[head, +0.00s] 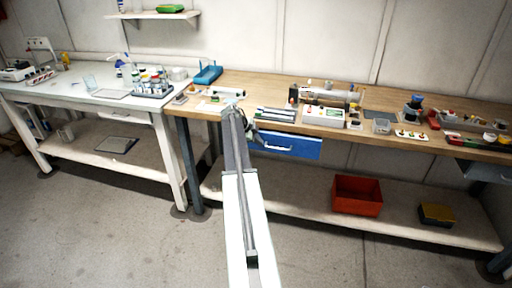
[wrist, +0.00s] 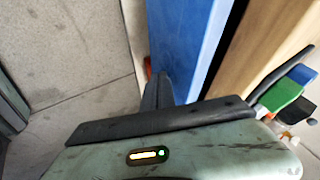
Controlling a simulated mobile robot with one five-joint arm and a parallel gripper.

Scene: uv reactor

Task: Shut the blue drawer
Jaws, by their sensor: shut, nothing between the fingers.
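The blue drawer (head: 300,146) sits under the front edge of the wooden workbench, with a pale handle on its front. How far it stands out is hard to tell from the head view. In the wrist view the blue drawer front (wrist: 185,35) fills the upper middle, with a dark strip between it and the wood. My gripper (head: 252,136) is at the left end of the drawer front in the head view. In the wrist view my gripper's fingers (wrist: 160,88) are shut and empty, close against the blue surface; whether they touch it I cannot tell.
The wooden workbench (head: 225,88) carries tools and small parts. Below it, a red bin (head: 357,195) and a yellow-topped box (head: 436,214) stand on the lower shelf. A white table (head: 60,88) with bottles stands at left. The floor in front is clear.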

